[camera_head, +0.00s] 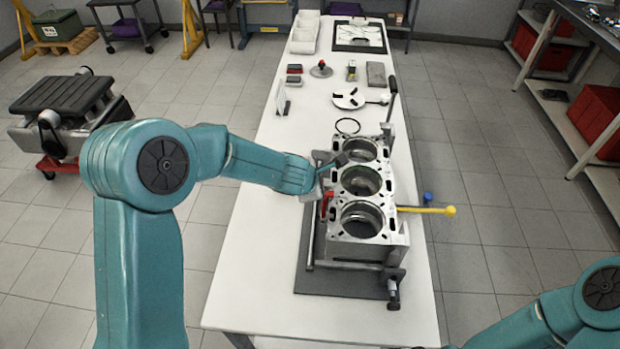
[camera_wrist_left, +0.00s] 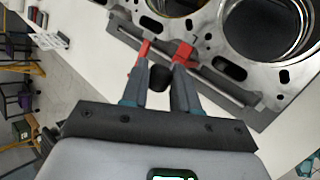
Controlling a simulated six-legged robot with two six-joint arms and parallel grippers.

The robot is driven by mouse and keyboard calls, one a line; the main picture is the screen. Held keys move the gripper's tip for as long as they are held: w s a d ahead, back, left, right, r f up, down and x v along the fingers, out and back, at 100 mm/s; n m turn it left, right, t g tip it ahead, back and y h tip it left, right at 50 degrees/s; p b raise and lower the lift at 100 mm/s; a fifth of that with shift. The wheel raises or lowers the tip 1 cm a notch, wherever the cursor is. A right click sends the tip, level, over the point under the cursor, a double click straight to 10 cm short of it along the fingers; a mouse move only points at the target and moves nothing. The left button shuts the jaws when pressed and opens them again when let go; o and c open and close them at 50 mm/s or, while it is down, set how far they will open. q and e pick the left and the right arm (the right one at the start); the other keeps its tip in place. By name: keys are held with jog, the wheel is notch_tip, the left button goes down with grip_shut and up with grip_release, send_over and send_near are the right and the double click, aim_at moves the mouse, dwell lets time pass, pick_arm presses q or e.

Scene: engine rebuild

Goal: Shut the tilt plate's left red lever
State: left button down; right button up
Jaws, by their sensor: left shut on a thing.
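The engine block (camera_head: 398,228) with its three large bores sits on the dark tilt plate (camera_head: 340,281) on the white table. The left red lever (camera_head: 327,203) shows as a small red piece at the block's left side. My left gripper (camera_head: 322,180) is at that side, next to the lever. In the left wrist view its fingers (camera_wrist_left: 161,68) are shut around a black knob (camera_wrist_left: 159,78), with red parts (camera_wrist_left: 182,52) at the fingertips. The exact contact is partly hidden. My right gripper is out of view; only part of that arm shows at lower right.
A yellow-handled bar (camera_head: 428,210) sticks out from the block's right side. A dark upright handle (camera_head: 392,100) stands behind the block. A black ring (camera_head: 348,126) and a round metal part (camera_head: 348,98) lie farther back. The table's near left is clear.

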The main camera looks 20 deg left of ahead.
pick_arm(q)
jog(key=shift+s+d+f, duration=0.2)
jog(key=shift+d+f, duration=0.15)
jog(key=shift+d, duration=0.2)
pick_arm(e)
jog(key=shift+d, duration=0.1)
pick_arm(q)
jog(key=c, duration=0.9)
grip_release()
jog(key=shift+d, duration=0.15)
jog(key=shift+o, duration=0.2)
jog(key=d+p+v, duration=0.1)
jog(key=v, duration=1.5)
jog(key=shift+w+a+r, duration=0.25)
jog(key=shift+a+r, duration=0.05)
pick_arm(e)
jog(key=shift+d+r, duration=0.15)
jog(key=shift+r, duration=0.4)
pick_arm(q)
jog(key=shift+w+d, duration=0.1)
jog(key=shift+d, duration=0.05)
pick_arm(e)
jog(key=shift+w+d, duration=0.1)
